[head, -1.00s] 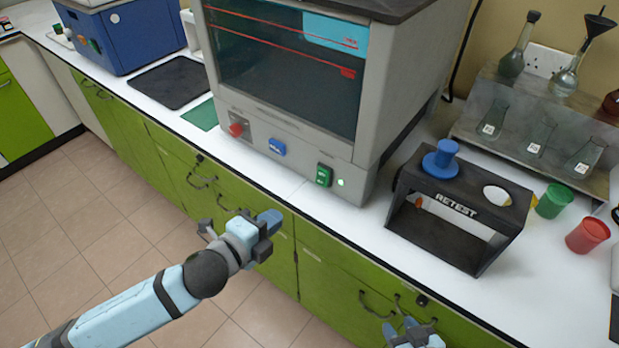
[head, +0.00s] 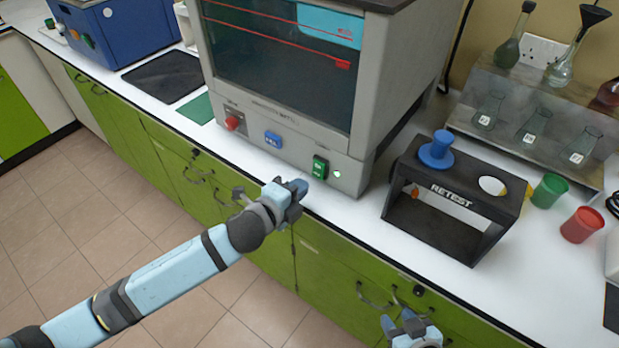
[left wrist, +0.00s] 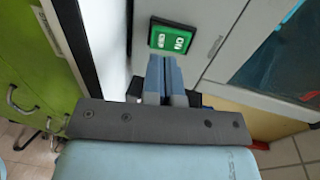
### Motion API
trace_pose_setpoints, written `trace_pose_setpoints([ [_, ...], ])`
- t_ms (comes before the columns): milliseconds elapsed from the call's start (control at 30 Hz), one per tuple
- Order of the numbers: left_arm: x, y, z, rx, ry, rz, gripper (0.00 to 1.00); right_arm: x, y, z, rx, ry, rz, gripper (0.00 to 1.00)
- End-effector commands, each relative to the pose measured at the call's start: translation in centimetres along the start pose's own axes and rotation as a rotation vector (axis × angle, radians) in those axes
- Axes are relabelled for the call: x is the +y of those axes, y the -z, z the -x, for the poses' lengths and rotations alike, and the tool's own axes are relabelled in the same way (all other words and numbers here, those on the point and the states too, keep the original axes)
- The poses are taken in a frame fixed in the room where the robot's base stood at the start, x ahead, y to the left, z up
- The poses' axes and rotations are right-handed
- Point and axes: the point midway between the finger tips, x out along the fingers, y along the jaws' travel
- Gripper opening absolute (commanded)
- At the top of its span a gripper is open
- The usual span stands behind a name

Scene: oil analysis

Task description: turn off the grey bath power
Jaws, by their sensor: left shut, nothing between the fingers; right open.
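The grey bath (head: 375,95) stands on the white counter. Its lower front panel carries a red knob (head: 232,123), a blue button (head: 273,140) and a green rocker switch (head: 320,167). A small pale round light (head: 336,174) sits beside the green switch. My left gripper (head: 299,187) is shut and empty, just in front of and below the green switch, apparently not touching it. In the left wrist view, the closed fingers (left wrist: 165,68) point toward the green switch (left wrist: 172,37), whose white markings show. My right gripper (head: 402,325) is open at the bottom edge, partly cut off.
A black RETEST stand (head: 480,205) with a blue piece on top is right of the bath. Green (head: 550,190) and red (head: 582,225) cups stand further right, below a flask rack (head: 540,100). A blue machine (head: 135,35) is at the back left. Green cabinets line the counter front.

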Motion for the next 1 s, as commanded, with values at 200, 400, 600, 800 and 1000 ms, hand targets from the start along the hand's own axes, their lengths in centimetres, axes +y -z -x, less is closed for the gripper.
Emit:
trace_pose_setpoints([
  [200,0.0,0.0,-3.3,-0.001,0.000,0.001,0.00,0.0,0.2,0.0,0.003,0.000,0.000,0.43],
  [400,0.0,0.0,-4.2,-0.001,0.000,0.001,0.00,-0.1,0.2,0.0,0.002,0.001,0.000,0.43],
  [600,0.0,0.0,-4.3,0.000,0.000,0.000,0.00,-0.1,0.2,0.0,0.002,0.002,0.000,0.43],
  [800,0.4,0.0,-4.4,0.000,0.013,0.001,0.00,-0.1,-0.4,-0.3,0.000,0.002,-0.002,0.43],
  [1000,0.0,0.1,-4.9,0.001,0.067,0.002,0.00,-0.1,-1.2,-1.0,-0.015,0.005,-0.017,0.43],
])
